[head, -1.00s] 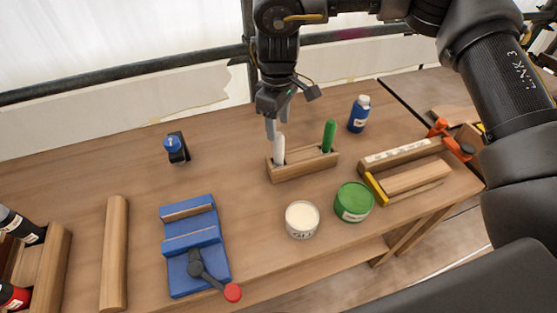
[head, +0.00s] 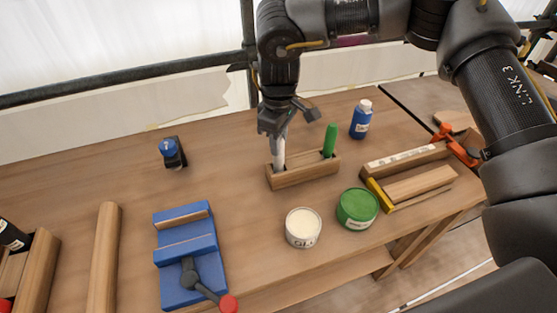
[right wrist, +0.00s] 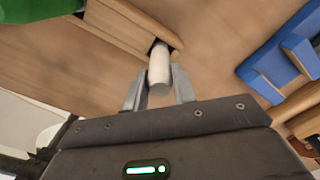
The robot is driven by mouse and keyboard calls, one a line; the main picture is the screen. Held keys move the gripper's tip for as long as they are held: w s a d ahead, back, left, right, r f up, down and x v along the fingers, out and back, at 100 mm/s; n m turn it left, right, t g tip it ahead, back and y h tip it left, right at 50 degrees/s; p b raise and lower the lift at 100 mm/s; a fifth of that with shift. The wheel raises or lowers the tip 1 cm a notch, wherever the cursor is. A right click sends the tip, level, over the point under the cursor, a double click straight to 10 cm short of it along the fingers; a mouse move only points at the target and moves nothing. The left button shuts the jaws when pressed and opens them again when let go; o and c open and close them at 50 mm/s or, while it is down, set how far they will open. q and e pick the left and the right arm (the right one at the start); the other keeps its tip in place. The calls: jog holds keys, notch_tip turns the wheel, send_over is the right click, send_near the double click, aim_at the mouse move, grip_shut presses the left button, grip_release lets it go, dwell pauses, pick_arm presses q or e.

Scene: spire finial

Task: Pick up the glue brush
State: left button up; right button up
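A white-handled brush, which I take to be the glue brush (head: 279,158), stands upright in the left slot of a wooden holder (head: 303,174). Its lower end is hidden in the holder. My right gripper (head: 279,139) is directly above the holder, pointing down, with its fingers at the top of the white handle. In the right wrist view the white handle (right wrist: 160,66) lies between the two fingers, which stand apart on either side with small gaps showing. The gripper looks open. My left gripper is not in view.
A green handle (head: 329,140) stands in the holder's right slot. A white glue pot (head: 303,228), a green tin (head: 357,209) and a blue bottle (head: 361,119) stand nearby. A blue vise (head: 187,250) is to the left. The table behind the vise is mostly clear.

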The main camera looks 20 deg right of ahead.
jog(key=c, duration=0.4)
